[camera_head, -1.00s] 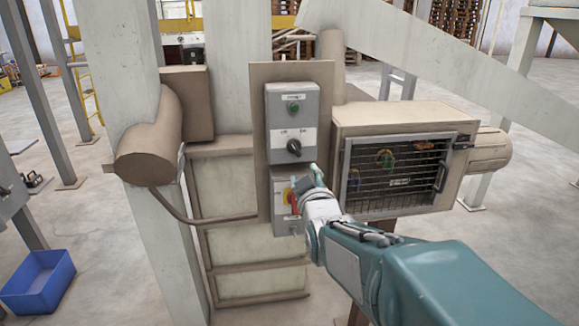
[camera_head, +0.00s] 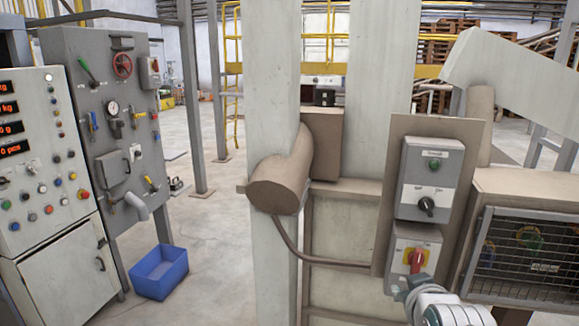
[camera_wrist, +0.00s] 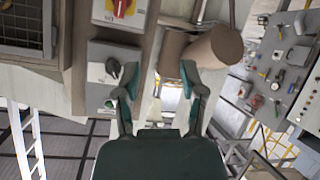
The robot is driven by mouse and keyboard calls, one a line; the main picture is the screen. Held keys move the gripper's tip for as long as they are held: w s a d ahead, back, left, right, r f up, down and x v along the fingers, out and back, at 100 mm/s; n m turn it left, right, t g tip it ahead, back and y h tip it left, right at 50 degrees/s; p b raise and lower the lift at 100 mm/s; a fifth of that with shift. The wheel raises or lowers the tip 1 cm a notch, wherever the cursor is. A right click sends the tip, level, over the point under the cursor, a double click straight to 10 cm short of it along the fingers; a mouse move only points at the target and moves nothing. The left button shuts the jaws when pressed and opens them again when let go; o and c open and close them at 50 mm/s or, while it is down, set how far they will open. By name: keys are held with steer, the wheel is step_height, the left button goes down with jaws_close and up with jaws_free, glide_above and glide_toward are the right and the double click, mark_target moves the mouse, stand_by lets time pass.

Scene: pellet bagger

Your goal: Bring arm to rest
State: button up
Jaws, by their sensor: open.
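My gripper (camera_head: 400,289) shows only in part at the lower right of the head view, in front of the bottom of the lower switch box. In the wrist view my gripper (camera_wrist: 158,86) has its two fingers spread apart with nothing between them. The lower box carries a red rotary handle on a yellow plate (camera_head: 416,260), which also shows at the top of the wrist view (camera_wrist: 122,9). Above it is a grey box with a black knob (camera_head: 427,204) and a green button (camera_head: 434,164). I cannot tell whether a fingertip touches any box.
A mesh-fronted cabinet (camera_head: 525,252) stands close on the right. A brown cylinder (camera_head: 276,187) sticks out from the pale column (camera_head: 272,90). Control panels (camera_head: 112,130) stand at the left, with a blue bin (camera_head: 160,272) on the floor. Open floor lies between.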

steer(key=s+a+f+g+y, duration=0.1)
steer(key=s+a+f+g, duration=0.1)
steer(key=s, duration=0.5)
steer(key=s+a+f+m+g+y, duration=0.1)
steer(key=s+a+f+g, duration=0.2)
steer(key=s, duration=0.5)
steer(key=shift+a+m+g, duration=0.3)
steer(key=shift+a+g, duration=0.3)
steer(key=shift+g, duration=0.2)
